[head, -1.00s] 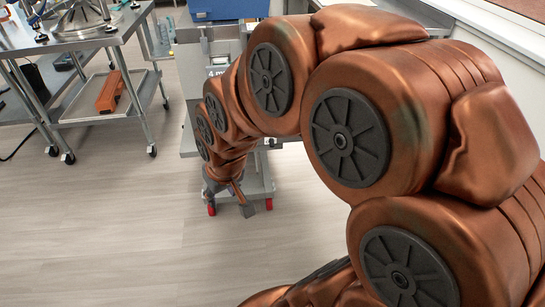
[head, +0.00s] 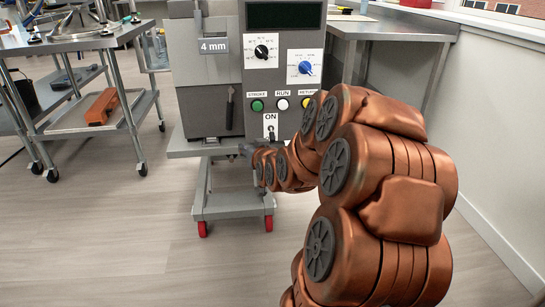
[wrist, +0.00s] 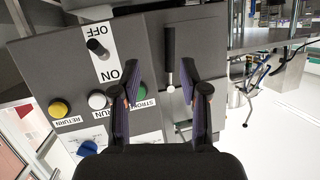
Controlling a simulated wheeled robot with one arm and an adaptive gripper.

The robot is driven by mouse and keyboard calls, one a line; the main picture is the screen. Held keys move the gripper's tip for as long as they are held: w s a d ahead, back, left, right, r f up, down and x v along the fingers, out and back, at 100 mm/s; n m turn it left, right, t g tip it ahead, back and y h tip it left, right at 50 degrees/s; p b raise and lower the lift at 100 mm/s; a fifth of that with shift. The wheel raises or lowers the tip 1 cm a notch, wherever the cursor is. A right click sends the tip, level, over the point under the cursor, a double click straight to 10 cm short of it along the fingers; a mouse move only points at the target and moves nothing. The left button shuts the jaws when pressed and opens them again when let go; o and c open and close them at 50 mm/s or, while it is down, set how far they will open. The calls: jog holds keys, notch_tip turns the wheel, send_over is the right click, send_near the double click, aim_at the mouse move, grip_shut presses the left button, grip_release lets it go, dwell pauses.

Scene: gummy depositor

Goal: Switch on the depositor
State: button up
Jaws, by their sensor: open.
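The depositor (head: 232,75) is a grey machine on a wheeled cart, with a control panel on its right part. Its power switch (head: 271,132) is a small toggle low on the panel under the ON label. In the wrist view the panel is upside down, and the dark toggle (wrist: 98,48) stands between OFF and ON; I cannot tell which way it is thrown. My gripper (wrist: 160,75) is open and empty, pointing at the machine front, with the toggle left of its fingers. In the head view it is partly hidden by my arm, just below the panel.
Green (head: 257,105), white (head: 283,104) and yellow (head: 306,102) buttons sit above the switch, with two dials higher up. A steel table (head: 85,40) stands left. Floor is clear in front.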

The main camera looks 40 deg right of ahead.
aim_at(273, 140)
jog(key=s+d+f+m+t+h+b, duration=0.2)
jog(key=d+f+h+b, duration=0.3)
jog(key=d, duration=0.4)
jog(key=shift+y, duration=0.6)
jog(key=shift+r+b+x, duration=0.2)
jog(key=shift+b+x, duration=0.4)
jog(key=shift+x, duration=0.5)
jog(key=shift+r+b+x, duration=0.2)
jog(key=shift+b+x, duration=0.4)
jog(key=shift+x, duration=0.5)
jog(key=shift+r+b+x, duration=0.2)
jog(key=shift+b+x, duration=0.4)
jog(key=shift+x, duration=0.55)
jog(key=shift+w+d+r, duration=0.1)
jog(key=shift+w+d, duration=0.2)
jog(key=shift+w, duration=0.05)
grip_shut()
